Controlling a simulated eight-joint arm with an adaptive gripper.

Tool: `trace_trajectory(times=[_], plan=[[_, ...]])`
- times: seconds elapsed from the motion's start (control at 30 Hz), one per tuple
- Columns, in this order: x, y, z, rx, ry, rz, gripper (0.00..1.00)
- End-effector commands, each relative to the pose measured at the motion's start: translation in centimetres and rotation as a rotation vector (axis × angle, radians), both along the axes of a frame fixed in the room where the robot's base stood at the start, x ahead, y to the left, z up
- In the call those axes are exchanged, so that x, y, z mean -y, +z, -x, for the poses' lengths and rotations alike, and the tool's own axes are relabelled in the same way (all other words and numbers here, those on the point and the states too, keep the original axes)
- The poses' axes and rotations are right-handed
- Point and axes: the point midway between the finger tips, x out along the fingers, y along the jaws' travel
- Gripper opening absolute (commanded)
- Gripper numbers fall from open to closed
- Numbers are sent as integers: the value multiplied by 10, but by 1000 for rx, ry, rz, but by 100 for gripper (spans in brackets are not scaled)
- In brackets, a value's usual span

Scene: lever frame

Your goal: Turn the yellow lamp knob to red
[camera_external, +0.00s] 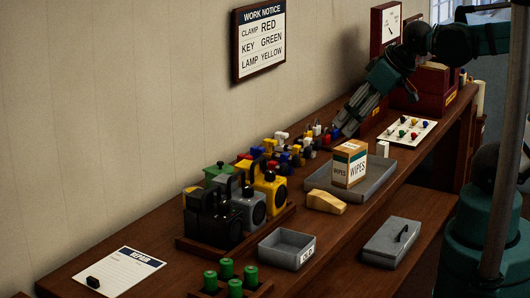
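The yellow lamp (266,189) stands upright at the back right of a group of lamps on a wooden tray (211,248), with a dark handle on top and a dark round lens on its side. Its knob is too small to make out. My gripper (340,130) reaches down from the upper right, to the right of and behind the yellow lamp and well apart from it. Its tips are close to a row of small coloured parts; contact cannot be told. The fingers are dark and small, so whether they are open or shut does not show.
Black (211,217), grey (249,209) and green (216,172) lamps crowd the yellow one. A grey tray (376,184) with a wipes box (348,166) lies right. A work notice (261,40) reads clamp red, key green, lamp yellow. A grey bin (287,250) stands in front.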

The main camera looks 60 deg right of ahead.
Motion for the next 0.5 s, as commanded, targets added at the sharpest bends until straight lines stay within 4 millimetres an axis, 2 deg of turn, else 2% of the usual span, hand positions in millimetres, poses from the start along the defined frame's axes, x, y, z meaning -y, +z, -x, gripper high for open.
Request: trace_trajectory(times=[0.27,0.5], plan=[[0,2,-3,-8,4,2,33],[-3,8,-17,-44,19,8,33]])
